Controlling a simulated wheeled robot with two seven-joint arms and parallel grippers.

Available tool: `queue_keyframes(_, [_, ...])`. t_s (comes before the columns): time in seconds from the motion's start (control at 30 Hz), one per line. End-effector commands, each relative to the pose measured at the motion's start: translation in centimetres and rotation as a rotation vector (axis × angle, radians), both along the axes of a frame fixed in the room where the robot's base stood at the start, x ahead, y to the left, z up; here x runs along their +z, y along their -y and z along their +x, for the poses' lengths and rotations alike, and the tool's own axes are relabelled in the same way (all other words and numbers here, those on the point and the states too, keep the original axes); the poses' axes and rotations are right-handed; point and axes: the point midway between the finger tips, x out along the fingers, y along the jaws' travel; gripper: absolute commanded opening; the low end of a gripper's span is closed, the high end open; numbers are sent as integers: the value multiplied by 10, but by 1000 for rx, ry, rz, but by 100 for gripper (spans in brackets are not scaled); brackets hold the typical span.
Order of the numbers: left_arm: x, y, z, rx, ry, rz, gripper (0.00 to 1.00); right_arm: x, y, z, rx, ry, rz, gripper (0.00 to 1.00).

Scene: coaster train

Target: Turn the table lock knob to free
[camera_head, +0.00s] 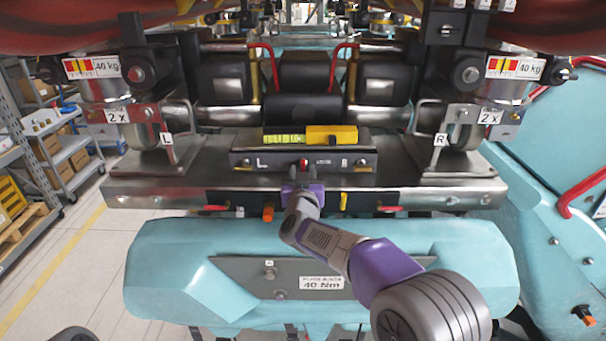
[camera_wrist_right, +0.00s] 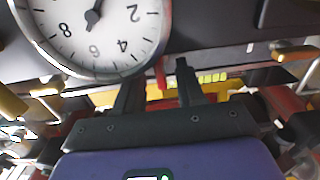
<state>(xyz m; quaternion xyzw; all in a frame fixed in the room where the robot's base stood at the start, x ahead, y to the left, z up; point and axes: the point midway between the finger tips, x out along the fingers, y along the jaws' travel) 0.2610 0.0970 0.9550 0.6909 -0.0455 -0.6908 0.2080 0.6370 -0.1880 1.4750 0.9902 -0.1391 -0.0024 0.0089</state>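In the wrist view, the fingers of my right gripper (camera_wrist_right: 158,82) are spread, with a red part (camera_wrist_right: 160,73) showing in the gap beyond; no contact is clear. An orange knob (camera_head: 268,212) is on the lower front edge, left of the gripper. My left gripper is not in view.
A yellow spirit level (camera_head: 330,136) lies above the panel. Red levers (camera_head: 213,208) (camera_head: 388,208) and a yellow tab (camera_head: 343,202) line the front edge. A teal padded body (camera_head: 180,265) lies below. A round dial gauge (camera_wrist_right: 92,30) is close to the gripper in the wrist view.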

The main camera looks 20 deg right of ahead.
Motion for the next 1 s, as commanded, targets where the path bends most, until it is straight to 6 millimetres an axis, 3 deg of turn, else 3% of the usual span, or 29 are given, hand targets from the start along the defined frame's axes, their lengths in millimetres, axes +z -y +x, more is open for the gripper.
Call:
queue_keyframes(0.33, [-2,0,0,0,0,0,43,1,-2,-6,1,3,3,38])
queue_keyframes(0.7, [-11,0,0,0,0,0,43,1,-17,-60,1,3,4,38])
queue_keyframes(1.0, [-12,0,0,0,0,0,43,0,-21,-73,0,1,1,38])
